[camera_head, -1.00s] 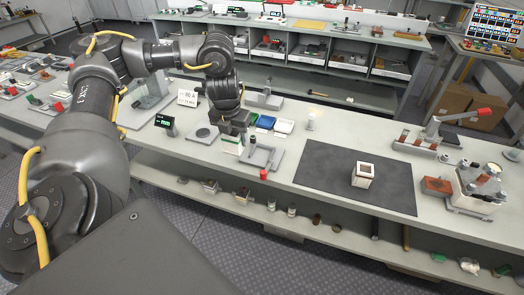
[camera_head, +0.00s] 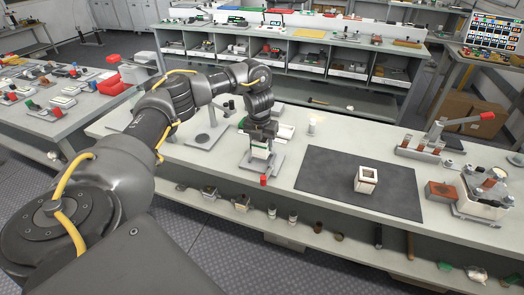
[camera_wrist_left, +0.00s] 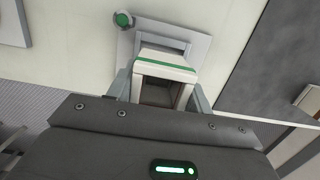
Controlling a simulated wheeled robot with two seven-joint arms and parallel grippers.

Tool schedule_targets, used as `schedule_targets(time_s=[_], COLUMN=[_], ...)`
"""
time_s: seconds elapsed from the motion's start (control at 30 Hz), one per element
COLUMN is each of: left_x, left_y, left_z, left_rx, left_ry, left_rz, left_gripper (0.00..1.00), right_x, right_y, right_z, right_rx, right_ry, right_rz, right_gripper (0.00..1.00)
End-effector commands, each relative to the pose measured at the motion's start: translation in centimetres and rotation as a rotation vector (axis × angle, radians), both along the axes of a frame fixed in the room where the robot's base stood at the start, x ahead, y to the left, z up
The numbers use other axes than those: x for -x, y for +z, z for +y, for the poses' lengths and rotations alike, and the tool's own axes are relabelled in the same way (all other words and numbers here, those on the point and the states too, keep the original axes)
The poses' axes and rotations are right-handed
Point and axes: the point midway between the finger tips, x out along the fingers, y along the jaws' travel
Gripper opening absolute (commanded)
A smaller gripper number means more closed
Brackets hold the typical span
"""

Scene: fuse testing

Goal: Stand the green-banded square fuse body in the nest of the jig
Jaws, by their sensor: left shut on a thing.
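The green-banded square fuse body (camera_wrist_left: 166,68) is white and hollow. It is between the two fingers of my left gripper (camera_wrist_left: 162,88), which is shut on it. In the head view the fuse body (camera_head: 260,154) hangs below my left gripper (camera_head: 260,146), over the jig (camera_head: 275,165). In the left wrist view the jig (camera_wrist_left: 203,45) lies behind the fuse body. The gripper and fuse body hide the nest, so I cannot tell whether they touch. My right gripper is not in view.
A dark mat (camera_head: 325,185) lies right of the jig, with a white square open body (camera_head: 366,180) on it. Farther right are a red-handled press (camera_head: 450,128) and a brown block (camera_head: 440,191).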

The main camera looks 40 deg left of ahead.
Motion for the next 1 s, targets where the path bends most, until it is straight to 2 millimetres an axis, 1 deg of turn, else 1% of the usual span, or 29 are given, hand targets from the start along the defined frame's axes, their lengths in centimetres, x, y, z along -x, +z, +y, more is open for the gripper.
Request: schedule_targets(time_s=[0.03, 0.1, 0.2, 0.63, 0.67, 0.7, 0.8, 0.83, 1.0], left_x=[0.0, 0.1, 0.1, 0.0, 0.0, 0.0, 0.0, 0.0, 0.0], left_y=[-1.0, -2.0, -2.8, -3.5, -3.6, -3.5, -3.5, -3.5, -3.5], left_z=[-0.1, 0.0, 0.0, 0.0, 0.0, 0.0, 0.0, 0.0, 0.0], left_rx=[0.003, 0.002, 0.001, 0.001, 0.0, 0.001, 0.0, 0.0, 0.0], left_ry=[0.002, 0.002, 0.0, 0.0, 0.0, 0.0, 0.0, 0.0, 0.0], left_rz=[0.003, 0.005, 0.003, 0.0, 0.001, 0.001, 0.001, 0.001, 0.001], left_gripper=[0.19, 0.19, 0.19, 0.19, 0.52, 0.57, 0.7, 0.73, 0.73], right_x=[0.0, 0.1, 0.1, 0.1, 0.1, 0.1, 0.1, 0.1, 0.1], right_y=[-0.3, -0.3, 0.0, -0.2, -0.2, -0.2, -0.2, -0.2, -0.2], right_z=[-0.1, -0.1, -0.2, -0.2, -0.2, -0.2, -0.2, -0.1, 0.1], right_rx=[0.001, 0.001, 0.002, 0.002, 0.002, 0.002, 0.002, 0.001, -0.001], right_ry=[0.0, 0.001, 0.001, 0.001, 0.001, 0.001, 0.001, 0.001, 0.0], right_rz=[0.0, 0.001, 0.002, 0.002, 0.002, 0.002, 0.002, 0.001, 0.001], right_gripper=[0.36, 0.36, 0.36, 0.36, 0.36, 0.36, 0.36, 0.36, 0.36])
